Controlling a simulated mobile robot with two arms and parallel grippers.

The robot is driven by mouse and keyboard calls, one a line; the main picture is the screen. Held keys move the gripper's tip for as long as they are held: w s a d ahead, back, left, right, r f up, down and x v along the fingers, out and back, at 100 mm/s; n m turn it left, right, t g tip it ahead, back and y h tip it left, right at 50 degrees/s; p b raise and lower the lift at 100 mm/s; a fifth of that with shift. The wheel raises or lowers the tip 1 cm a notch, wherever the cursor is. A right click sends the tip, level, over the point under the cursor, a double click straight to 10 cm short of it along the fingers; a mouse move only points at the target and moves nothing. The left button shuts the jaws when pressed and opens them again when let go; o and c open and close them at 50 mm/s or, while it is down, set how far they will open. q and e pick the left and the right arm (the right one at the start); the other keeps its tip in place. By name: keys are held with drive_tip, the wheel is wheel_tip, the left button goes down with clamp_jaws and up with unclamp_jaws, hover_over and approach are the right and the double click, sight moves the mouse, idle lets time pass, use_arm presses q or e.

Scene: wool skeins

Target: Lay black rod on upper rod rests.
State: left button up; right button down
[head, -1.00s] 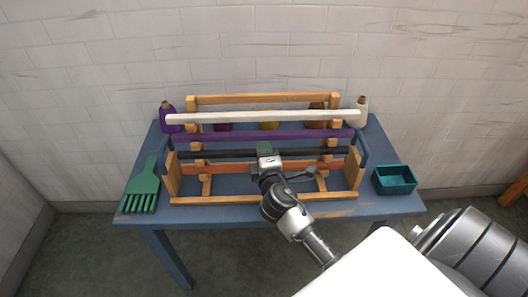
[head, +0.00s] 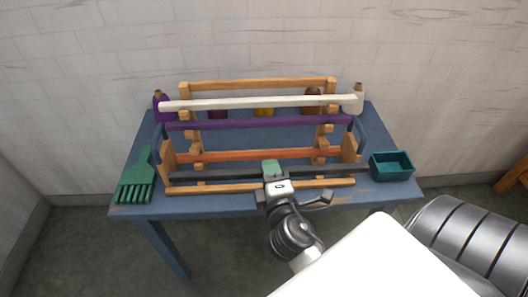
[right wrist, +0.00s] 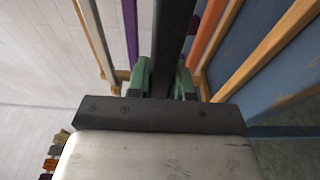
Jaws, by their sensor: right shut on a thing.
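My right gripper (head: 273,171) has green fingertips shut around the black rod (head: 220,186), near the rod's middle. The rod spans almost the full rack width and tilts slightly, its right end higher in the picture. It appears in front of the orange rod (head: 230,156) and above the front rail. In the right wrist view the black rod (right wrist: 176,35) runs between the green fingers (right wrist: 164,78). The wooden rack (head: 260,84) stands on the table, with stepped wooden rests (head: 325,129) on its posts. Which rests are the upper ones I cannot tell. My left gripper is out of view.
A white rod (head: 235,104) and a purple rod (head: 260,124) lie across the rack behind. A green comb-like tool (head: 137,180) lies left, a teal box (head: 391,167) right, on the blue table (head: 230,205). Wool cones (head: 162,107) stand behind.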

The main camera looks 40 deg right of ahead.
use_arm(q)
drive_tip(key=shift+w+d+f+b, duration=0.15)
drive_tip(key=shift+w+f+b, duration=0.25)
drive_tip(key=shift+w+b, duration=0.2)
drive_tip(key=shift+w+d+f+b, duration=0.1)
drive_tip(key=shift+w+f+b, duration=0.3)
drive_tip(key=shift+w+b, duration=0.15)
use_arm(e)
drive_tip(key=v, duration=1.8)
drive_tip(key=shift+s+a, duration=0.15)
drive_tip(key=shift+s, duration=0.2)
drive_tip(key=shift+r, duration=0.1)
